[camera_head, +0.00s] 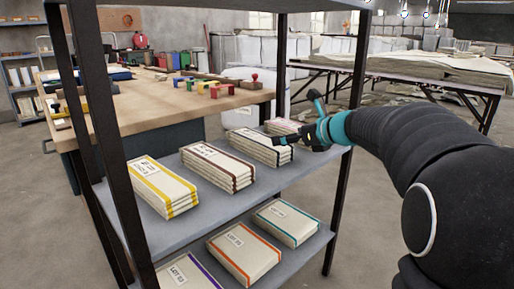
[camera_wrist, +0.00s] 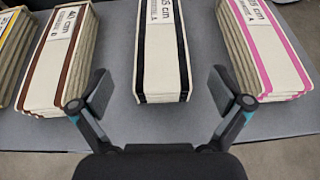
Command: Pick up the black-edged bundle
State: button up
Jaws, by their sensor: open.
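The black-edged bundle (camera_head: 260,147) is a long cream folded cloth with dark bands and a white label. It lies on the upper grey shelf between the brown-edged and pink-edged bundles. In the wrist view the black-edged bundle (camera_wrist: 162,60) is centred, its near end facing me. My gripper (camera_head: 300,140) is at the right of the bundle's near end in the head view. In the wrist view my gripper (camera_wrist: 160,92) is open and empty, its two fingers apart on either side of the bundle's near end. I cannot tell how far above or before it they are.
The brown-edged bundle (camera_wrist: 62,62) is left and the pink-edged bundle (camera_wrist: 262,50) right, with narrow gaps of bare shelf (camera_wrist: 115,80). A yellow-edged bundle (camera_head: 162,187) lies further left. Dark shelf posts (camera_head: 347,150) stand near my arm. A lower shelf (camera_head: 300,262) holds more bundles.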

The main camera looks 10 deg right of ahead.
aim_at(263, 140)
jog(key=b+x, duration=0.1)
jog(key=x, duration=0.9)
jog(key=shift+w+f, duration=0.1)
jog(key=shift+w, duration=0.05)
jog(key=c, duration=1.2)
